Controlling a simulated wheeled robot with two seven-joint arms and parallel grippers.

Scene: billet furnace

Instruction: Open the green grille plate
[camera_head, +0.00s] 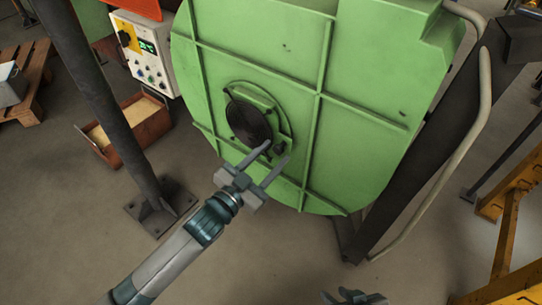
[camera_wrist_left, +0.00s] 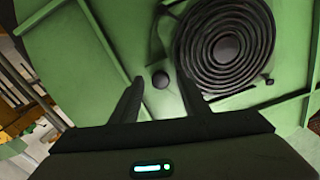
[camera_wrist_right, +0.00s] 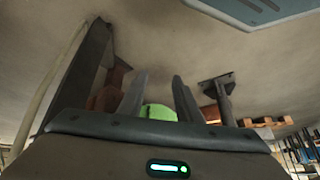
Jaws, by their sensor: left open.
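The green grille plate (camera_head: 262,98) lies against the front of the green furnace, with a round dark grille (camera_head: 248,122) in it. It appears closed. A small dark knob (camera_head: 279,149) is at its lower right corner; the knob also shows in the left wrist view (camera_wrist_left: 160,79). My left gripper (camera_head: 277,153) is open at the plate, with its fingertips on either side of the knob. I cannot tell whether they touch it. My right gripper (camera_head: 355,297) is low at the bottom edge of the head view; its fingers are apart and empty in the right wrist view (camera_wrist_right: 159,80).
A dark post (camera_head: 110,95) stands left of the furnace, with a control box (camera_head: 145,55) and a rusty bin (camera_head: 145,122) behind it. A pale bent pipe (camera_head: 470,140) and dark beam run down the right. Yellow framing (camera_head: 508,225) is further right. Floor in front is clear.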

